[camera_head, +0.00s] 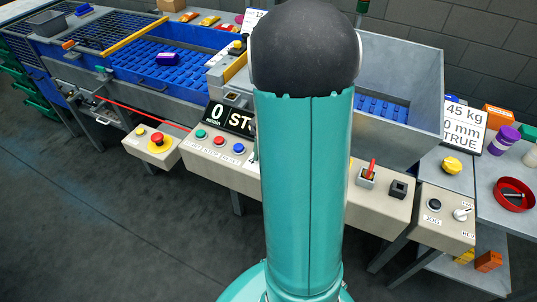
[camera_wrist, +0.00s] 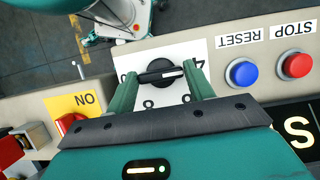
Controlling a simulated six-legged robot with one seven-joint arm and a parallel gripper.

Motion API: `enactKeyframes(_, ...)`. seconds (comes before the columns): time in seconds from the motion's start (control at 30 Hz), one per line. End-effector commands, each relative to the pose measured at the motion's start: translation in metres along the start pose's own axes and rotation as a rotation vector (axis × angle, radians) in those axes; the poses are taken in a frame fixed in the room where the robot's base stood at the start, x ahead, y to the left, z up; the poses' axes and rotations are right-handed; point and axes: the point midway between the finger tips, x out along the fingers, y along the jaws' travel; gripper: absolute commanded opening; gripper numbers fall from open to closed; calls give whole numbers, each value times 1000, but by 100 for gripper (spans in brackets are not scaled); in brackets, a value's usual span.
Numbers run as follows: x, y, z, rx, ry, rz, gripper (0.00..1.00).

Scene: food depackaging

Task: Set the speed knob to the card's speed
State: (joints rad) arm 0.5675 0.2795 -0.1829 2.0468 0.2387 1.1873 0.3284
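The speed knob (camera_wrist: 161,76) is a black round knob with a bar grip, on a white dial plate (camera_wrist: 196,48) with black numerals, in the wrist view. Its bar lies nearly level across the picture. A numeral at the right looks like a 4; others below are partly hidden. My gripper (camera_wrist: 161,78) has its two green fingers apart, one beside each end of the bar; whether they touch it is unclear. In the head view my arm hides the knob and gripper. A white card (camera_head: 463,127) at the right reads "45 kg", "0 mm", "TRUE", with its left part cut off.
A blue reset button (camera_wrist: 241,72) and red stop button (camera_wrist: 295,64) sit right of the dial. A red knob (camera_wrist: 71,124) on a yellow "ON" plate is at left. The head view shows a black display (camera_head: 216,116) with "0", and an emergency stop (camera_head: 157,139).

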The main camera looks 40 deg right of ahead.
Motion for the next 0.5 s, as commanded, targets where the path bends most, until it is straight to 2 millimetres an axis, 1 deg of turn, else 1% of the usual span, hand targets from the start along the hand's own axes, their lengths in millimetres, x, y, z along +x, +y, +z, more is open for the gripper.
enactKeyframes(0.03,0,0,0,-1,1,0,63)
enactKeyframes(0.1,0,0,0,0,1,0,73)
enactKeyframes(0.37,0,0,0,1,0,0,73)
enactKeyframes(0.5,-9,0,0,1,1,-1,73)
